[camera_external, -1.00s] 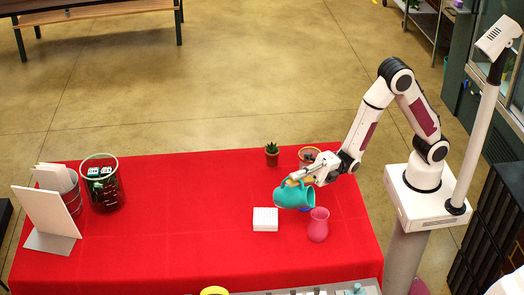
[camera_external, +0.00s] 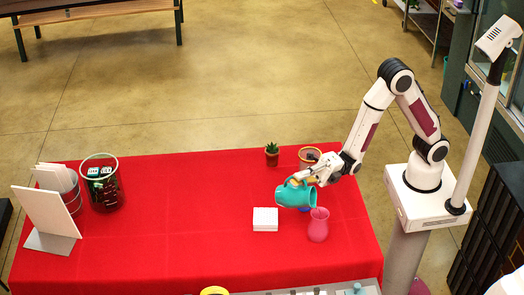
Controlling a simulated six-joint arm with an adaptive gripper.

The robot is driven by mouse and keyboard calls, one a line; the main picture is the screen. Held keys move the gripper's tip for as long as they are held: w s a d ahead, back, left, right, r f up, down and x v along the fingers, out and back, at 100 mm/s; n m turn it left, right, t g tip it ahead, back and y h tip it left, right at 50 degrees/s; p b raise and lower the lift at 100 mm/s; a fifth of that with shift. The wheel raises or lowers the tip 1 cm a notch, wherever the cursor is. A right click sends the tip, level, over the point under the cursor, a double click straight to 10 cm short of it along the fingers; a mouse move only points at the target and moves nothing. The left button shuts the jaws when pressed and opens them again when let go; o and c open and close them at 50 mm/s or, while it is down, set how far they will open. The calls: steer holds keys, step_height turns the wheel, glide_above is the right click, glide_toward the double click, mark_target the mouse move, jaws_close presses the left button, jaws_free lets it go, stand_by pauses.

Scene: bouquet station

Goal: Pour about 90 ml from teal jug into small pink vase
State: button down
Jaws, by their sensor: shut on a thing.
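The teal jug (camera_external: 296,195) is held tilted on its side above the table, its mouth toward the right, over or close to the top of the small pink vase. The small pink vase (camera_external: 318,229) stands upright on the red table. My gripper (camera_external: 306,177) is shut on the jug from above and behind. The jug's inside and any stream of liquid are too small to make out, and so is the level in the vase.
A white block (camera_external: 265,219) lies left of the vase. A small potted succulent (camera_external: 272,156) and a terracotta pot (camera_external: 308,155) stand behind the jug. A dark glass container (camera_external: 102,185) and white boards (camera_external: 48,212) are at far left. The table's middle (camera_external: 180,210) is clear.

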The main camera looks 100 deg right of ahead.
mark_target(286, 183)
steer(key=shift+s+a+r+n+y, duration=0.1)
steer(key=shift+s+a+n+y, duration=0.05)
steer(key=shift+s+n+y, duration=0.15)
steer(key=w+m, duration=0.1)
steer(key=w+d+f+m+h, duration=0.1)
steer(key=w+m+h, duration=0.1)
steer(key=m, duration=0.1)
steer(key=shift+d+f, duration=0.35)
steer(key=shift+w+d+f+m+h, duration=0.15)
steer(key=shift+w+f+m+h, duration=0.25)
steer(key=shift+f+m+h, duration=0.15)
steer(key=shift+w+m+g, duration=0.1)
steer(key=shift+m+g, duration=0.15)
steer(key=shift+g, duration=0.05)
steer(key=shift+w+d+f+m+h, duration=0.25)
steer(key=shift+w+f+m+h, duration=0.1)
steer(key=shift+f+m, duration=0.3)
steer(key=shift+w, duration=0.1)
stand_by(0.4)
